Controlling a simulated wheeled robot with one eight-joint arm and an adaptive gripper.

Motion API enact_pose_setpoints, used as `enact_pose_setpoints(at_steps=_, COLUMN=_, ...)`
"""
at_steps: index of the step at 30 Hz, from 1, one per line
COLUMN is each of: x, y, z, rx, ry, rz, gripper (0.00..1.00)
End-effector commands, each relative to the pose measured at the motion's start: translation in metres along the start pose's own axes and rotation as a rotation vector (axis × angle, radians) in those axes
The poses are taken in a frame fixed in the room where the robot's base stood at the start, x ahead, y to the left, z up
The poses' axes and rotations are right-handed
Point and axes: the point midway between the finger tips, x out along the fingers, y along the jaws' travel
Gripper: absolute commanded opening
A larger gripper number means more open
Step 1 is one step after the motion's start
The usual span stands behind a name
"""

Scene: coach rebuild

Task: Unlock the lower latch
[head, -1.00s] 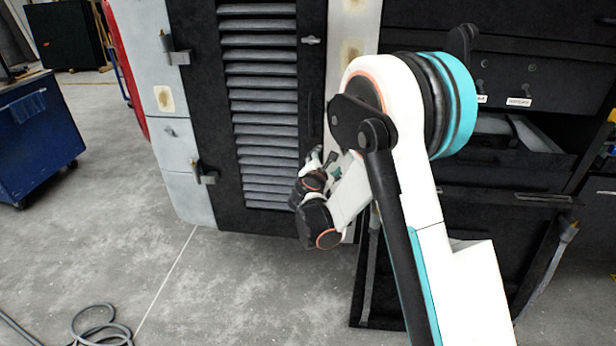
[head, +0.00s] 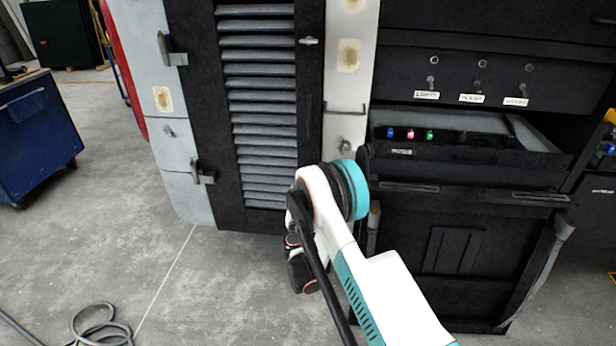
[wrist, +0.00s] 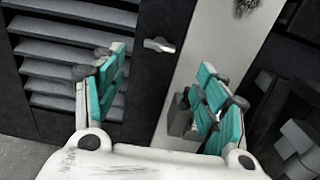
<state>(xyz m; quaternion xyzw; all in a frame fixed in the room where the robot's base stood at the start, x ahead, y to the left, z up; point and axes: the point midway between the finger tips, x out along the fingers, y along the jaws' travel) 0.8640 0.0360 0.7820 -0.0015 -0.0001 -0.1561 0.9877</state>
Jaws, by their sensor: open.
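The dark louvered door (head: 309,85) stands in front of me, with a pale frame strip (head: 347,100) on its right. A small silver latch (wrist: 160,45) sits at the door's right edge in the wrist view, turned roughly crosswise. It looks like the lower latch; my arm covers the low part of this edge in the head view. An upper latch (head: 308,41) shows higher on the same edge. My gripper (wrist: 160,95) is open and empty, its teal fingers apart. In the wrist view, the latch appears beyond and between the fingertips, without visible contact.
A black cabinet (head: 455,225) with labelled switches and coloured buttons stands to the right of the door. Hinges (head: 203,172) line the door's left side. A blue cart (head: 38,135) stands far left. A hose (head: 100,325) lies on the otherwise clear floor nearby.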

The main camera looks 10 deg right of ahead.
Motion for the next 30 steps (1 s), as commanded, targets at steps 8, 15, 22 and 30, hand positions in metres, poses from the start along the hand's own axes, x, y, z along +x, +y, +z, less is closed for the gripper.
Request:
enact_pose_setpoints(at_steps=8, x=0.056, y=-0.001, z=-0.003, rx=0.002, ry=0.000, rz=-0.002, gripper=0.66)
enact_pose_setpoints(at_steps=15, x=0.093, y=-0.001, z=-0.002, rx=0.002, ry=0.001, rz=-0.001, gripper=0.66)
enact_pose_setpoints(at_steps=22, x=0.108, y=0.000, z=0.000, rx=0.003, ry=0.001, rz=-0.001, gripper=0.66)
enact_pose_setpoints(at_steps=30, x=0.108, y=0.000, z=0.001, rx=0.003, ry=0.001, rz=-0.001, gripper=0.66)
